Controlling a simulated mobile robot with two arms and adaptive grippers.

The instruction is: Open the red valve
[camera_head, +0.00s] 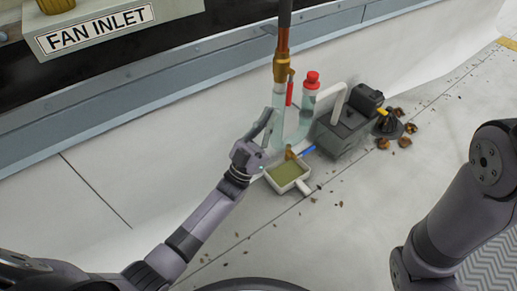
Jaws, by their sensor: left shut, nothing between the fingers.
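The red valve handle (289,93) is a small red lever. It hangs upright beside the lower end of the copper pipe (282,62). A clear U-shaped tube (279,132) stands below the pipe and has a red cap (312,80) on its right arm. My left gripper (269,117) is shut and empty. Its fingers point up at the left side of the clear tube, a little left of and below the red handle. I cannot tell whether they touch the tube. My right arm shows at the right edge, but its gripper is out of view.
A white square pan (303,185) with murky liquid sits on the floor below the tube. A dark grey pump box (342,133) stands to its right, with dry leaves (405,142) beyond. A FAN INLET sign (97,29) is at upper left. The floor in front is mostly clear.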

